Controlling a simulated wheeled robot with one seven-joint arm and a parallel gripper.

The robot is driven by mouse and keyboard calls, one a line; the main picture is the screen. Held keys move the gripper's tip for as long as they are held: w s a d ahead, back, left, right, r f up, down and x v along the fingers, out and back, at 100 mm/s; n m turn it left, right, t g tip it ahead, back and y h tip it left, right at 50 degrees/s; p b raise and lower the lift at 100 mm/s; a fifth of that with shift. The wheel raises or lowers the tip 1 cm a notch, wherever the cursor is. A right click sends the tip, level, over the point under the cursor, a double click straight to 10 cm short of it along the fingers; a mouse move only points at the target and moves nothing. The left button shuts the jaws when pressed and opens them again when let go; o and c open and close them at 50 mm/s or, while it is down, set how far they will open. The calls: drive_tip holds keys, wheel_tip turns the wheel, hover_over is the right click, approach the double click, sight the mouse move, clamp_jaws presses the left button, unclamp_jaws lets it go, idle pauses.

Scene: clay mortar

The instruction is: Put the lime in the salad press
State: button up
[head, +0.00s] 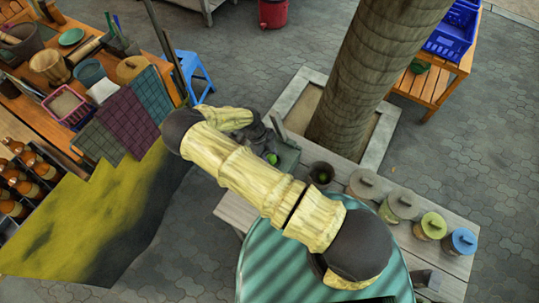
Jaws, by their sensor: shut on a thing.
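My gripper (268,148) is at the end of my arm, over the left end of the grey wooden table. It is shut on a small bright green lime (272,158), which shows at its fingertips. The lime is over or in front of a grey-green box-like thing (289,158); I cannot tell if they touch. To the right stands a dark round pot (321,168) with something green inside, apart from the gripper. It may be the salad press, but I cannot tell. My arm hides part of the table and the front of the pot's surroundings.
Several lidded pots stand along the table to the right, among them a yellow-green one (430,226) and a blue one (460,242). A thick tree trunk (372,70) rises just behind the table. A blue stool (196,77) and a crowded stall are on the left.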

drive_tip(key=shift+f, duration=0.15)
drive_tip(key=o, duration=0.7)
drive_tip(key=shift+r, duration=0.2)
drive_tip(key=b+v, duration=0.4)
drive_tip(key=v, duration=0.8)
drive_tip(key=shift+b, duration=0.3)
drive_tip(key=shift+f, duration=0.1)
